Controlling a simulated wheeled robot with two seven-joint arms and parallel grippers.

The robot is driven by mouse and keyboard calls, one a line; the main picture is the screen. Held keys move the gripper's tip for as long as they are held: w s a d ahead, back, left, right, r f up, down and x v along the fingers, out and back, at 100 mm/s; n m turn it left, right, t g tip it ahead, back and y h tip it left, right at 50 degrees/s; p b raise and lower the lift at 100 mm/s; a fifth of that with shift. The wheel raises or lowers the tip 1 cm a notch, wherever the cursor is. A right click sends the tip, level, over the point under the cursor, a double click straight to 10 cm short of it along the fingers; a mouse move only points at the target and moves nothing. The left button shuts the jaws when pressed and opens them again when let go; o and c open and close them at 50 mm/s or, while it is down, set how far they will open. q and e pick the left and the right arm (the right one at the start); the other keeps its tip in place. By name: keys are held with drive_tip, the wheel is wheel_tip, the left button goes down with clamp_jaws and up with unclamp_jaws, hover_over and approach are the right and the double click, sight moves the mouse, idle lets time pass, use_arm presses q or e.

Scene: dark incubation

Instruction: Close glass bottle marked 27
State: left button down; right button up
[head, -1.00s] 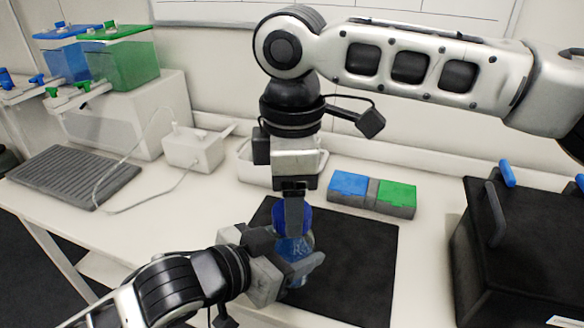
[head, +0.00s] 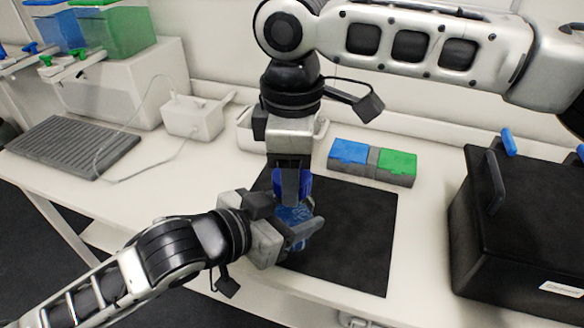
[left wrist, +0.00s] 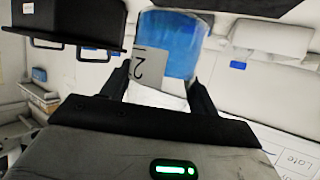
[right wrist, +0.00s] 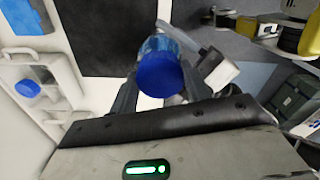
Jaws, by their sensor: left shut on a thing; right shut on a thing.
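The glass bottle (head: 293,214) looks blue and is upright over the near-left part of the black mat (head: 352,230). My left gripper (head: 283,226) is shut on its body from the left. In the left wrist view the bottle (left wrist: 172,45) fills the jaws, with a grey label (left wrist: 148,66) showing a 2; the rest of the number is hidden. My right gripper (head: 291,188) points down from above, shut on a blue cap (right wrist: 160,75). The cap is at the bottle's mouth, in line with the neck. I cannot tell how far it is screwed on.
A blue and green box (head: 372,162) stands behind the mat. A black lidded box (head: 520,230) stands at the right. A white tray (head: 250,135) is behind my right gripper. A grey ribbed plate (head: 75,147) lies at the left. The right half of the mat is clear.

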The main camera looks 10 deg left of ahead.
drive_tip(key=o, duration=1.2)
drive_tip(key=shift+c, duration=0.2)
drive_tip(key=shift+r, duration=0.15)
wheel_tip(320, 180, up, 12)
